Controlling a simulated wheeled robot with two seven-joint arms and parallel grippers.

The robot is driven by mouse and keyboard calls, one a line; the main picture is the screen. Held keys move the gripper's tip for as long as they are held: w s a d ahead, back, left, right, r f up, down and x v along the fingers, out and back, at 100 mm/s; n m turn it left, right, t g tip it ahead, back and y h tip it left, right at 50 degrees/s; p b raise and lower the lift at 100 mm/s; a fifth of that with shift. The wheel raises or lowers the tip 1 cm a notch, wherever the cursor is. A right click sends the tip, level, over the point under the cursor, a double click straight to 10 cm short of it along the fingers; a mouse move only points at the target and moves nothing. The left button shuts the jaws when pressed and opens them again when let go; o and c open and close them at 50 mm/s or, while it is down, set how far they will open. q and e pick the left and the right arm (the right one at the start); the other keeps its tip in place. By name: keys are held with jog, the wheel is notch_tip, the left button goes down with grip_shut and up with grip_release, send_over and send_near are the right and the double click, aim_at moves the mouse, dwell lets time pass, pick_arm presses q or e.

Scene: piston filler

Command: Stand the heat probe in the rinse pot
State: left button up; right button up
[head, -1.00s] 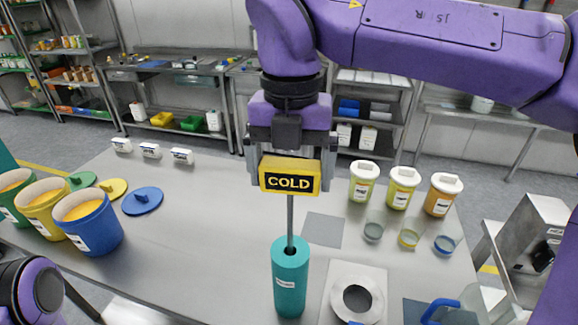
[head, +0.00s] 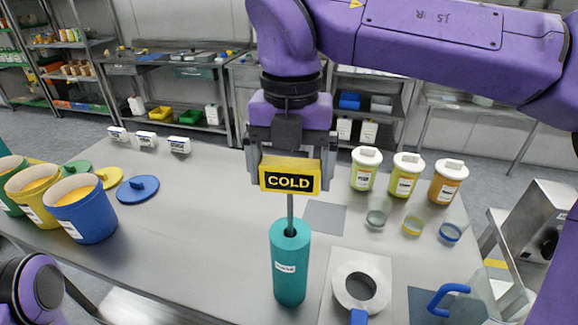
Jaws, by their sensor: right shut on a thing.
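The heat probe has a yellow head (head: 290,176) marked COLD and a thin grey metal rod (head: 290,212) pointing down. My right gripper (head: 291,160) is shut on the yellow head and holds the probe upright. The rinse pot (head: 290,268) looks to be the tall teal cylinder with a small white label, standing upright on the table. The rod's lower end goes into or behind the dark opening in the pot's top; its tip is hidden. The yellow head is above the pot, apart from it. My left gripper is out of view.
Right of the pot are a plate with a white ring (head: 361,287) and a blue handle (head: 447,299). Lidded jars (head: 366,170) and small glasses stand behind. Coloured buckets (head: 85,210) and lids are at left. The table's middle-left (head: 190,235) is clear.

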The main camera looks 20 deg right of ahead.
aim_at(291, 215)
jog(key=shift+f+b, duration=4.35)
jog(key=shift+f, duration=0.35)
jog(key=o, duration=0.7)
notch_tip(291, 215, up, 11)
jog(key=shift+f+p, duration=0.15)
jog(key=shift+p, duration=1.05)
